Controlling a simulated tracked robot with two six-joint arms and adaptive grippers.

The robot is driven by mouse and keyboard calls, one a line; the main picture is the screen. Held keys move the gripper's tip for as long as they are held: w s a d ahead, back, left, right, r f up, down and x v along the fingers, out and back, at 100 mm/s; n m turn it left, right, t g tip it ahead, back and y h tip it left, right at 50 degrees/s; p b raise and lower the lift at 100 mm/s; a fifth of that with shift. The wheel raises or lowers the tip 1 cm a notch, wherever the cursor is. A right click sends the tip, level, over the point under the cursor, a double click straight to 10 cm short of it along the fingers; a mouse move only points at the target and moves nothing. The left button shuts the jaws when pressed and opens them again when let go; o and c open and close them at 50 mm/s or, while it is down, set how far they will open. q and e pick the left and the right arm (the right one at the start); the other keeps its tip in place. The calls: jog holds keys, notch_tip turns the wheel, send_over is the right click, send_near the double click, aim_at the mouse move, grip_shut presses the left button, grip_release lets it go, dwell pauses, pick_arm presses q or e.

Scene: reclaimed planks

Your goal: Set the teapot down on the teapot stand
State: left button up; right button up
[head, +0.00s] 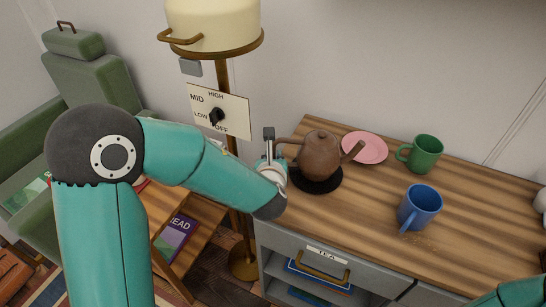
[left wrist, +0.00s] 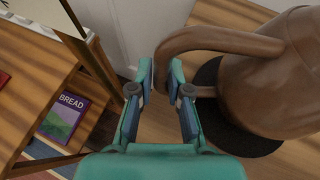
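The brown teapot (head: 321,155) is upright over the round black teapot stand (head: 318,183) at the left end of the wooden counter. Whether its base touches the stand or hovers just above is hard to tell. In the left wrist view the teapot (left wrist: 285,85) is at the right, with the dark stand (left wrist: 228,127) below it. My left gripper (head: 274,143) is at the teapot's handle, on its left side. In the left wrist view the fingers of my left gripper (left wrist: 161,80) close around the handle's outer bend. My right gripper is not in view.
A pink plate (head: 366,147) lies behind the teapot's spout. A green mug (head: 421,154) and a blue mug (head: 420,207) stand to the right. A lamp (head: 215,25) with a dial sign (head: 219,111) rises behind my left arm. The counter's front middle is clear.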

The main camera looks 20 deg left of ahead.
pick_arm(q)
jog(key=shift+o, duration=1.2)
jog(key=shift+r, duration=0.1)
jog(key=v, duration=1.2)
